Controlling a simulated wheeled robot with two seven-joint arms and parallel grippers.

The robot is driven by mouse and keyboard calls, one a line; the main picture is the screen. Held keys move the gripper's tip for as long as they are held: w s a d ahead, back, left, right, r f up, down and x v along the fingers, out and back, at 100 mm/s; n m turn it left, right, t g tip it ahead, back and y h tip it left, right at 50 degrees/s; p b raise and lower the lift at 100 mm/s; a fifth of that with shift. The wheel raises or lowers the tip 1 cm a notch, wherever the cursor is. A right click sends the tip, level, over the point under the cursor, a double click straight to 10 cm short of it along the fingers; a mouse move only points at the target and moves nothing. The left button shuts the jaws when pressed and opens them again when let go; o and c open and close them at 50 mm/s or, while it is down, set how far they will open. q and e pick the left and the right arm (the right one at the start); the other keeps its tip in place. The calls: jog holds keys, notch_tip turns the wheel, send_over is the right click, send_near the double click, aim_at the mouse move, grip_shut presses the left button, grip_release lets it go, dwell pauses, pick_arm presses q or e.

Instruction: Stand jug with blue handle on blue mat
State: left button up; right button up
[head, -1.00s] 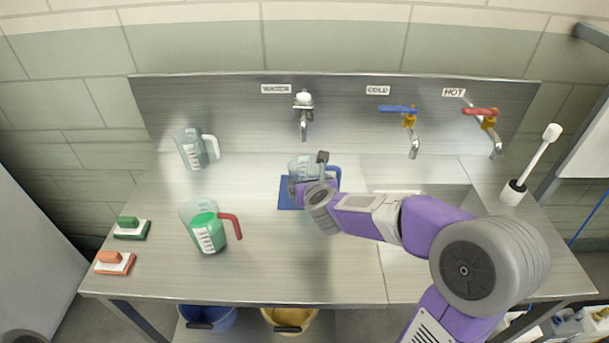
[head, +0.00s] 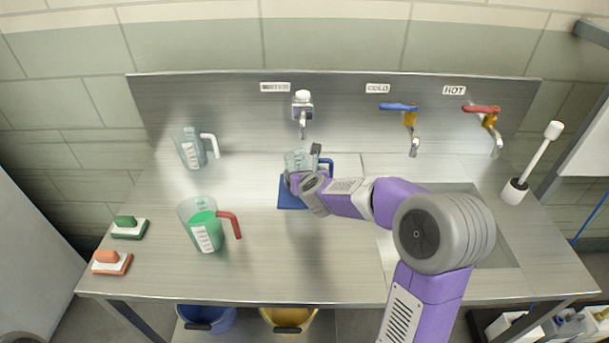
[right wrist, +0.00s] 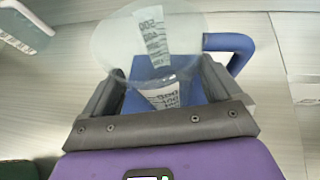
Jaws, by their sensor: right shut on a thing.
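The clear jug with the blue handle (head: 299,160) is at the back part of the blue mat (head: 291,200), under the water tap. My right gripper (head: 309,181) is shut on the jug's body, and the arm hides part of jug and mat. In the right wrist view the jug (right wrist: 140,42) is between the fingers (right wrist: 160,100), with its blue handle (right wrist: 236,48) to the right and the mat showing blue behind it. The jug looks roughly upright. I cannot tell whether its base touches the mat. My left gripper is not in view.
A jug with a white handle (head: 190,148) and a green-filled jug with a red handle (head: 203,227) stand to the left. Green (head: 129,228) and orange (head: 112,263) brushes lie at the left edge. A sink basin (head: 490,235) is on the right.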

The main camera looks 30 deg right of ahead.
jog(key=shift+f, duration=0.15)
jog(key=o, duration=0.8)
jog(key=shift+s+a+r, duration=0.1)
jog(key=shift+s+r, duration=0.1)
jog(key=shift+r, duration=0.15)
jog(key=p+v, duration=0.2)
jog(key=v, duration=0.9)
jog(key=shift+s+a+p, duration=0.1)
jog(key=shift+s+p, duration=0.2)
jog(key=shift+p, duration=0.05)
